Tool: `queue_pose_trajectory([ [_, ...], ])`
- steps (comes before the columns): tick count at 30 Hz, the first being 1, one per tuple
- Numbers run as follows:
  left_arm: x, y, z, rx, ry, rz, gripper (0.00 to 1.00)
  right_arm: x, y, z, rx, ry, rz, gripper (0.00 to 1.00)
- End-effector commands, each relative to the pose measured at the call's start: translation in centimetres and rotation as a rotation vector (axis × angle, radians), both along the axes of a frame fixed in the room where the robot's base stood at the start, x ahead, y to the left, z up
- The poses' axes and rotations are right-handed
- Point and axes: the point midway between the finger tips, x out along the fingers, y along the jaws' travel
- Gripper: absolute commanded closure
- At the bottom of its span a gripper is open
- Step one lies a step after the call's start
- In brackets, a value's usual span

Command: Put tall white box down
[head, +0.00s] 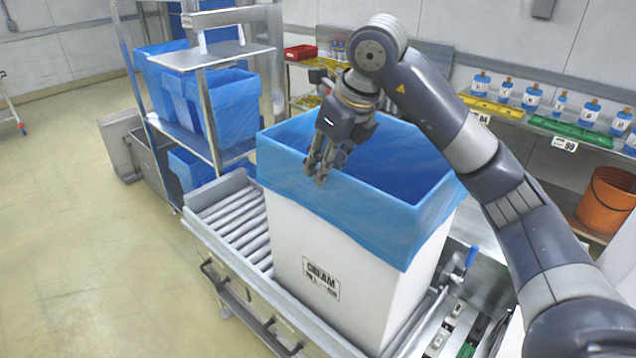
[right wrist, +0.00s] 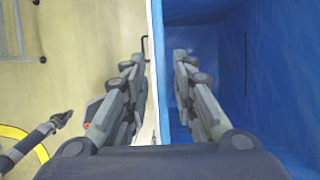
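The tall white box (head: 345,265) stands upright on the roller conveyor. A blue liner (head: 395,228) lines it and folds over its rim, and the box looks empty. A label on its front reads CREAM. My right gripper (head: 318,172) is at the rim of the front wall, pointing down. In the right wrist view my right gripper (right wrist: 158,65) has its fingers apart, one on each side of the wall. The right finger is inside over the blue liner (right wrist: 275,75), and a gap shows beside the wall. My left gripper does not show in the head view.
The roller conveyor (head: 238,222) has free rollers left of the box. A metal rack (head: 205,105) holds blue-lined bins behind it. A shelf with bottles and an orange bucket (head: 606,199) is at right. A grey jointed part (right wrist: 38,137) at lower left is unclear.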

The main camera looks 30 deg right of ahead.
Motion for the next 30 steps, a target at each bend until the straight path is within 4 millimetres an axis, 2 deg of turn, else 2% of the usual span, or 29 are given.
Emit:
queue_pose_trajectory([
  [5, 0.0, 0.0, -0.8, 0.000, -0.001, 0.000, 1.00, -1.2, -0.5, 3.3, 0.000, -0.004, -0.002, 0.75],
  [10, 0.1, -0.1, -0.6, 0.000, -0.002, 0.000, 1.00, -1.8, -0.7, 4.9, -0.001, -0.003, -0.001, 0.75],
  [15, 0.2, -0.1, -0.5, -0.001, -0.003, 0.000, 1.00, -2.1, -0.8, 5.5, 0.001, 0.000, -0.002, 0.75],
  [30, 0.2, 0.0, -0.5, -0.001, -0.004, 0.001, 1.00, -2.2, -0.7, 5.6, 0.001, 0.000, -0.001, 0.75],
])
